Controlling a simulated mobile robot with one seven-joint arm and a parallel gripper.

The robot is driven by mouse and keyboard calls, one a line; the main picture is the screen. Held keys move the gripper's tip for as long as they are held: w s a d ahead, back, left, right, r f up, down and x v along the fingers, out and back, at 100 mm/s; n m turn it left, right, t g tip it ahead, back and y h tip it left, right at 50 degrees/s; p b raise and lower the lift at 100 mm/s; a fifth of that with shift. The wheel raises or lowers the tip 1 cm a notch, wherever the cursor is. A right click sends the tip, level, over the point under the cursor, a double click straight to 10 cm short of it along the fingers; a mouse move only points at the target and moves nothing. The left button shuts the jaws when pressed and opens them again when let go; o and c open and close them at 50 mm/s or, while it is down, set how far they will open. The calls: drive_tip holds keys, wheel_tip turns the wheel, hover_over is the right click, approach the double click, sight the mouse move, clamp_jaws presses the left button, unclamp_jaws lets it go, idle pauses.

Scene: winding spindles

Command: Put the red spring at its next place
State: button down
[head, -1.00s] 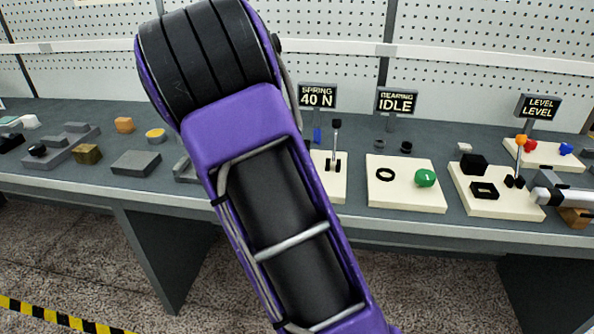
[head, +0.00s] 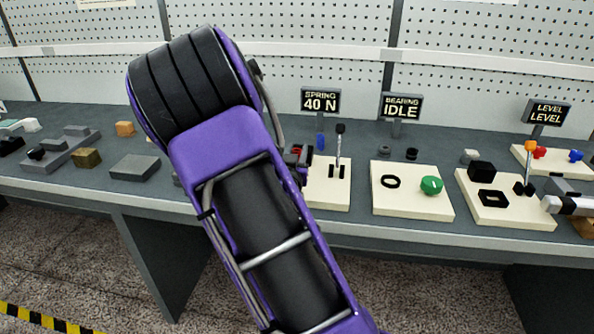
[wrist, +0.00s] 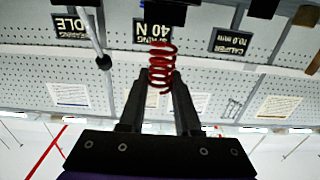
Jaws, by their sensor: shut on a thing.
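In the wrist view the red spring (wrist: 161,62) is between the two fingers of my gripper (wrist: 160,76), which is shut on it. Its coils reach out past the fingertips. In the head view a small bit of red (head: 297,150) shows at the right edge of my purple arm, which hides most of my gripper. It is just left of the cream spring board (head: 328,192), which has an upright lever (head: 339,145) with a dark knob. A sign reading SPRING 40 N (head: 320,101) stands behind the board. I cannot tell the height of the spring above the bench.
A blue piece (head: 320,141) stands behind the spring board. To the right are the bearing board (head: 411,207) with a black ring and green knob, and another board (head: 508,213) with black parts. Grey blocks (head: 135,167) lie left. A pegboard (head: 290,75) rises behind.

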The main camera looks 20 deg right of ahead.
drive_tip(key=shift+f+b, duration=0.5)
drive_tip(key=shift+f, duration=1.75)
drive_tip(key=shift+f, duration=0.1)
drive_tip(key=shift+f, duration=0.15)
drive_tip(key=c, duration=0.6)
unclamp_jaws()
drive_tip(key=shift+r, duration=0.2)
